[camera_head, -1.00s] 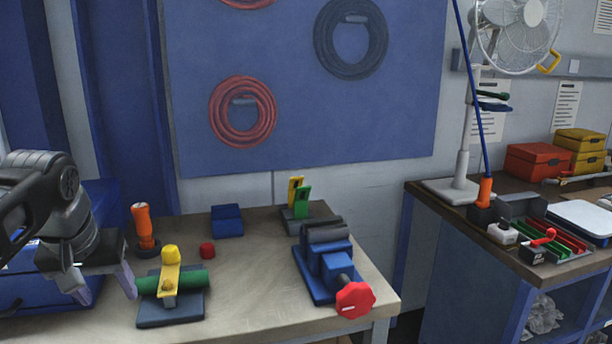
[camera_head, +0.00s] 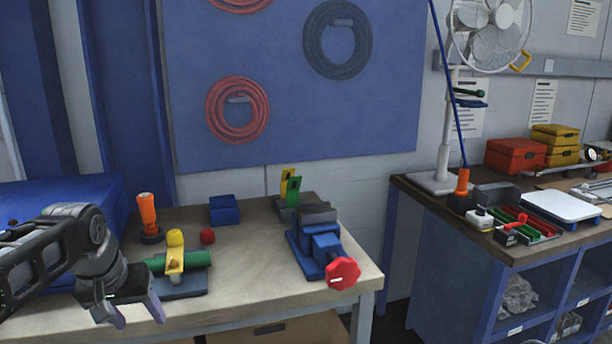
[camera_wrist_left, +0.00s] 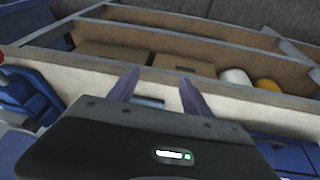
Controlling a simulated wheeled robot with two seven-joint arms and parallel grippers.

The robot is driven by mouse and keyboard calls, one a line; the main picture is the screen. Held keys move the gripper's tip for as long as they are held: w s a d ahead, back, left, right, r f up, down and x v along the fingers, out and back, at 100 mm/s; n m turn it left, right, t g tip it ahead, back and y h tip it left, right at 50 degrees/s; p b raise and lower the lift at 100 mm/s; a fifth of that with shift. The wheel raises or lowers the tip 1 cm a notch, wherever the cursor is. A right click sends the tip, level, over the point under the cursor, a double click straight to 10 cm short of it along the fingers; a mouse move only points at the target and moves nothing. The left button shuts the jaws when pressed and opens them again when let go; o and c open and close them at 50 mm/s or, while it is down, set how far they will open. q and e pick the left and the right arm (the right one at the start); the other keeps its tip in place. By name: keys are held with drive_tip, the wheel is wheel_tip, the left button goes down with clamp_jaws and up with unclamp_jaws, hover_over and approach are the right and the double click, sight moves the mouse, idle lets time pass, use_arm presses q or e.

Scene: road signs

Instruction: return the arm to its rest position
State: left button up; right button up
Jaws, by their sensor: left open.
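My left gripper (camera_head: 138,312) is at the lower left of the head view, at the front left part of the workbench (camera_head: 250,279). Its two fingers are apart with nothing between them. In the left wrist view the open fingers (camera_wrist_left: 158,90) point toward the bench's front edge and the shelves below it. The gripper is in front of a blue-based fixture (camera_head: 185,287) with a green cylinder (camera_head: 197,259) and a yellow clamp bar (camera_head: 175,258). My right gripper is in neither view.
A blue vise (camera_head: 318,248) with a red knob (camera_head: 343,273) stands at the bench's right side. An orange-handled tool (camera_head: 147,213), a red cap (camera_head: 208,236) and a blue block (camera_head: 224,210) stand further back. The front middle of the bench is clear.

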use_arm(q)
drive_tip(key=d+f+g+h, duration=0.1)
drive_tip(key=d+f, duration=0.4)
drive_tip(key=f, duration=0.4)
drive_tip(key=d+f+m+h+p, duration=0.1)
drive_tip(key=d+f, duration=0.4)
drive_tip(key=f, duration=0.4)
drive_tip(key=d+f+g+h, duration=0.1)
drive_tip(key=d+f+h, duration=0.1)
drive_tip(key=d+f, duration=0.6)
drive_tip(key=s+d+f, duration=0.3)
drive_tip(key=s+f, duration=0.6)
drive_tip(key=s, duration=0.2)
drive_tip(key=s+d+f+g+p, duration=0.1)
drive_tip(key=s+d+f, duration=0.3)
drive_tip(key=s+f, duration=0.5)
drive_tip(key=shift+s+d+f, duration=0.15)
drive_tip(key=shift+s+f, duration=0.15)
drive_tip(key=shift+s, duration=0.6)
drive_tip(key=shift+c, duration=0.2)
